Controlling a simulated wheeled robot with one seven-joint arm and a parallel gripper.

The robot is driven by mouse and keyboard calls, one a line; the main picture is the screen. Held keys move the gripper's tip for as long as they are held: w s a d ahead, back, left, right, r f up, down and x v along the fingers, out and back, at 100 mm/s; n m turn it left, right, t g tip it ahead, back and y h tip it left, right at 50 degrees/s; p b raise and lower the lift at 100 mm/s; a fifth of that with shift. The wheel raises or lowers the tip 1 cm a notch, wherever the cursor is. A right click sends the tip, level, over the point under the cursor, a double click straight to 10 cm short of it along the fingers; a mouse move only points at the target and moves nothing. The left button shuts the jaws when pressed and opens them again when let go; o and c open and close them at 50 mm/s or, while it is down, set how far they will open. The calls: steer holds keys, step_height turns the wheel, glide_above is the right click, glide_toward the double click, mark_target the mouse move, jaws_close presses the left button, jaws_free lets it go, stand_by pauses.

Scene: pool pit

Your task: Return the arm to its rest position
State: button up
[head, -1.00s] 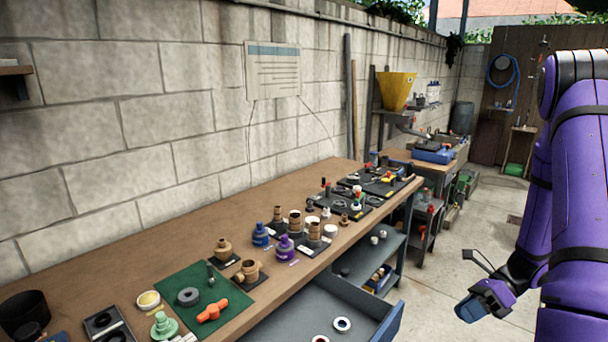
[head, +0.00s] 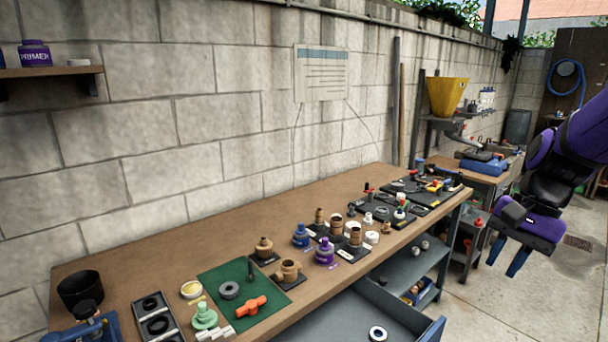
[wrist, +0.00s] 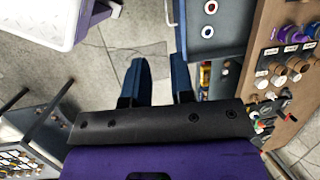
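My purple arm (head: 580,140) comes in from the right edge of the head view. My gripper (head: 508,258) hangs over the concrete floor to the right of the workbench, apart from it, with its blue fingers pointing down. In the wrist view my gripper (wrist: 162,82) has its two fingers apart, with only bare floor between them. It is open and empty.
The workbench (head: 190,250) holds pipe fittings, small jars and a green mat (head: 262,310). Its drawer (head: 320,325) stands pulled out, with a ring (head: 378,334) inside. A white crate (wrist: 45,20) and a rack (wrist: 35,140) stand left in the wrist view.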

steer(key=s+a+r+n+t+h, duration=0.3)
steer(key=s+a+r+n+t, duration=0.2)
steer(key=s+r+n, duration=0.3)
steer(key=shift+s+a+r+n+t+h, duration=0.2)
steer(key=shift+s+r+n+t+h, duration=0.25)
steer(key=shift+r+n, duration=0.65)
